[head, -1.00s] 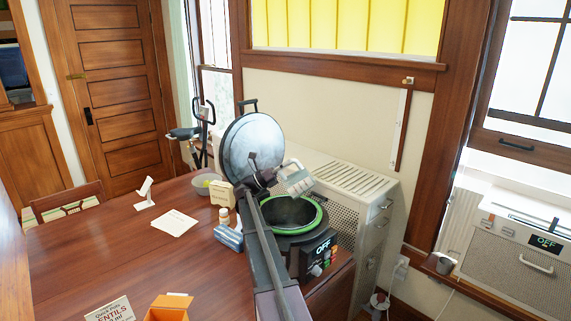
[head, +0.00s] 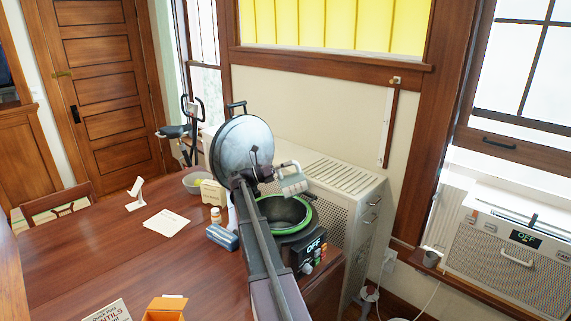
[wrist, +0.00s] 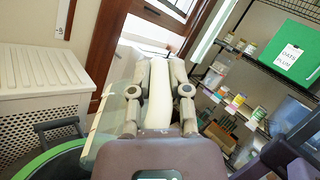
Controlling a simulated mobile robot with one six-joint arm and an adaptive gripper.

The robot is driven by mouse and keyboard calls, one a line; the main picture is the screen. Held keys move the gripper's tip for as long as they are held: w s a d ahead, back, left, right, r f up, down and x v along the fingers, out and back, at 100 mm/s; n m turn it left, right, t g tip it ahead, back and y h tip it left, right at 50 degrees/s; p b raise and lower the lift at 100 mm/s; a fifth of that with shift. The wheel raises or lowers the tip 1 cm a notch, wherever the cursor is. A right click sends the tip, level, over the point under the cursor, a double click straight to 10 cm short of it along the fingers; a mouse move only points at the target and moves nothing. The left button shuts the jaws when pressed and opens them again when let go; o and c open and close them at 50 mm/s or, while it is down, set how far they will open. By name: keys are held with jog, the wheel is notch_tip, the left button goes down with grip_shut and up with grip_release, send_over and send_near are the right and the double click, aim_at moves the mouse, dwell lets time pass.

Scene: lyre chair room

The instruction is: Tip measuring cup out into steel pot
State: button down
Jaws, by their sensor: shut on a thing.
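My gripper (wrist: 160,105) is shut on the pale handle (wrist: 158,95) of the measuring cup. The clear cup body (wrist: 112,130) shows to the left of the fingers in the wrist view. In the head view the measuring cup (head: 293,184) hangs tilted just above the steel pot (head: 284,211), apart from it. The pot has a dark inside and a green rim (wrist: 40,162), and sits in a black cooker (head: 308,252) reading OFF. My arm hides the pot's left side in the head view. I cannot tell what the cup holds.
A raised round steel lid (head: 238,150) stands behind my arm. A blue box (head: 222,237), small bottle (head: 215,215), cream box (head: 213,192) and bowl (head: 195,182) stand left of the cooker. An orange box (head: 165,308) is at the front. The table's left middle is mostly clear.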

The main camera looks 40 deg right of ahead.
aim_at(296, 164)
jog(key=shift+s+d+r+t+y+p, duration=0.1)
jog(key=shift+s+d+t+y+p, duration=0.25)
jog(key=shift+s+d+y+p, duration=0.4)
jog(key=shift+s+d+t+y+p, duration=0.1)
jog(key=shift+d+t+y+p, duration=0.3)
jog(key=shift+p, duration=0.5)
jog(key=shift+s+d+f+y, duration=0.25)
jog(key=shift+d+f, duration=0.1)
jog(key=shift+d, duration=0.15)
jog(key=shift+p, duration=0.35)
jog(key=shift+s+d+f+t+y+p, duration=0.2)
jog(key=shift+s+d+t+y+p, duration=0.35)
jog(key=shift+d+p, duration=0.3)
jog(key=shift+s+d+f+t+y+p, duration=0.55)
jog(key=shift+d+y+p, duration=0.25)
jog(key=shift+p, duration=0.2)
jog(key=shift+s+d+f+y, duration=0.15)
jog(key=shift+d+f+y, duration=0.2)
jog(key=shift+f, duration=0.1)
